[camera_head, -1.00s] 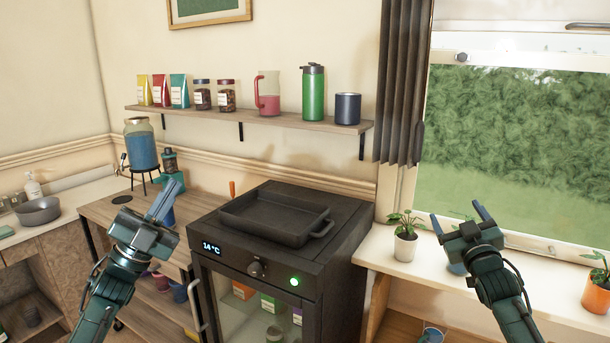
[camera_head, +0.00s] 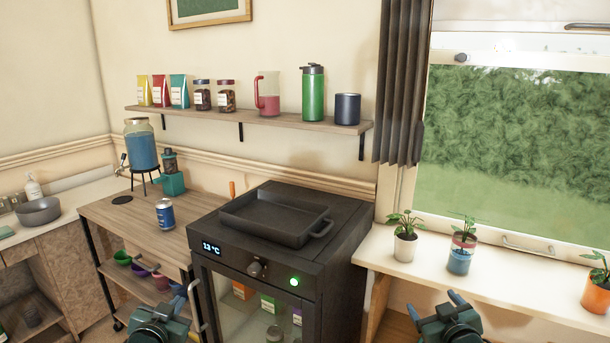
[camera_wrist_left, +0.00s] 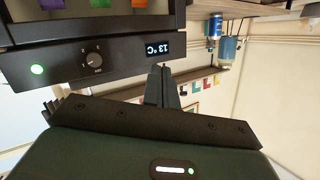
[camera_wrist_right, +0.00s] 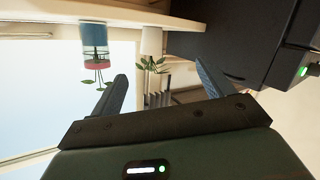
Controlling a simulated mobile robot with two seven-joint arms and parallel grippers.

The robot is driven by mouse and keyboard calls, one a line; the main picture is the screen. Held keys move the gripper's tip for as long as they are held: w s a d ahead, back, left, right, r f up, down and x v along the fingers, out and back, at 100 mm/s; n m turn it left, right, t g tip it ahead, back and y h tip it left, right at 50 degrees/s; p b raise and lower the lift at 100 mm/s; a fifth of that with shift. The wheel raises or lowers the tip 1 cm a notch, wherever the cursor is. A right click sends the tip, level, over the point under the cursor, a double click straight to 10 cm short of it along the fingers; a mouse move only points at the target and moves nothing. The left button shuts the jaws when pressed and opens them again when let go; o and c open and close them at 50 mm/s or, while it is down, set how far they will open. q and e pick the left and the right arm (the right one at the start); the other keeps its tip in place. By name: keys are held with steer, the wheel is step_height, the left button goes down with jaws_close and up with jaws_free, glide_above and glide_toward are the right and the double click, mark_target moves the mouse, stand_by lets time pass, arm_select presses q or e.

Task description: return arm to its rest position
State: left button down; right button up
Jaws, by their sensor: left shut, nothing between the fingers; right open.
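My left gripper (camera_head: 178,296) is low in front of the wooden cart, near the left front edge of the black fridge. Its fingers are shut and empty, as the left wrist view (camera_wrist_left: 168,88) also shows. My right gripper (camera_head: 437,307) is low in front of the white windowsill, right of the fridge. Its fingers are apart with nothing between them, which the right wrist view (camera_wrist_right: 160,88) also shows. Both grippers sit at the bottom of the head view. Neither visibly touches anything.
The black fridge (camera_head: 265,262) carries a black tray (camera_head: 272,226). A blue can (camera_head: 165,214) stands on the wooden cart (camera_head: 118,222). Potted plants, including a white pot (camera_head: 405,247) and a blue-red pot (camera_head: 460,260), stand on the windowsill (camera_head: 500,284). The shelf above holds bags, jars and bottles.

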arm_select(q)
steer(key=s+d+f+g+h, duration=0.1)
steer(key=s+d+f, duration=0.3)
steer(key=s, duration=0.6)
steer(key=s+d+f+g+h, duration=0.1)
steer(key=s+d+f, duration=0.4)
steer(key=s, duration=0.6)
steer(key=s+d+f+g+h, duration=0.1)
steer(key=s+d+f, duration=0.3)
steer(key=s, duration=0.6)
steer(key=shift+s+d+f+n+g, duration=0.2)
steer(key=shift+d+f+n+g, duration=0.15)
steer(key=shift+d+g, duration=0.45)
arm_select(e)
steer(key=s+a+f+g+y, duration=0.1)
steer(key=s+a+f, duration=0.3)
steer(key=s, duration=0.6)
steer(key=s+a+f+g+y, duration=0.1)
steer(key=s+a+f, duration=0.4)
steer(key=s, duration=0.6)
steer(key=s+a+f+g+y, duration=0.1)
steer(key=s+a+f, duration=0.3)
steer(key=s, duration=0.6)
steer(key=shift+s+a+f+m+g, duration=0.2)
steer(key=shift+a+f+m+g, duration=0.15)
steer(key=shift+a+g, duration=0.45)
arm_select(q)
steer(key=shift+a, duration=0.15)
arm_select(e)
steer(key=shift+d, duration=0.15)
